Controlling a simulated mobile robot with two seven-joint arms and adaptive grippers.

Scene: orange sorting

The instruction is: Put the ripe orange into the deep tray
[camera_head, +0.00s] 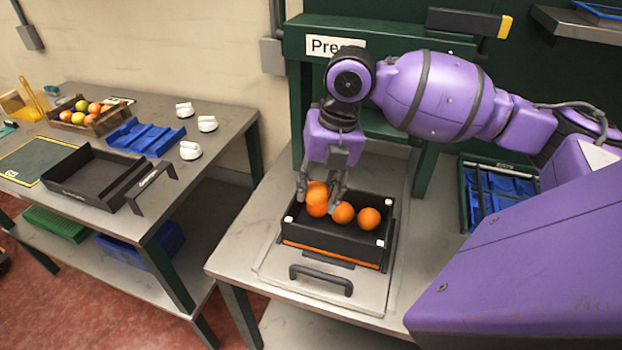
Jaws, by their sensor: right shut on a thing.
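My right gripper (319,194) points down over a black box (316,236) with white corners and is shut on an orange fruit (316,191) at the box's left part. The held orange seems to overlap another orange below it, and I cannot tell whether it touches it. Two more oranges, one in the middle (343,212) and one on the right (369,218), lie in the box. A black open tray (87,186) with a handle stands empty on the left table. I cannot tell which container is the deep tray. My left gripper is not in view.
The left table (215,135) also carries a wooden crate (84,123) of mixed fruit, a blue tray (145,137) and several white knobs. A green press frame (295,100) stands behind the black box.

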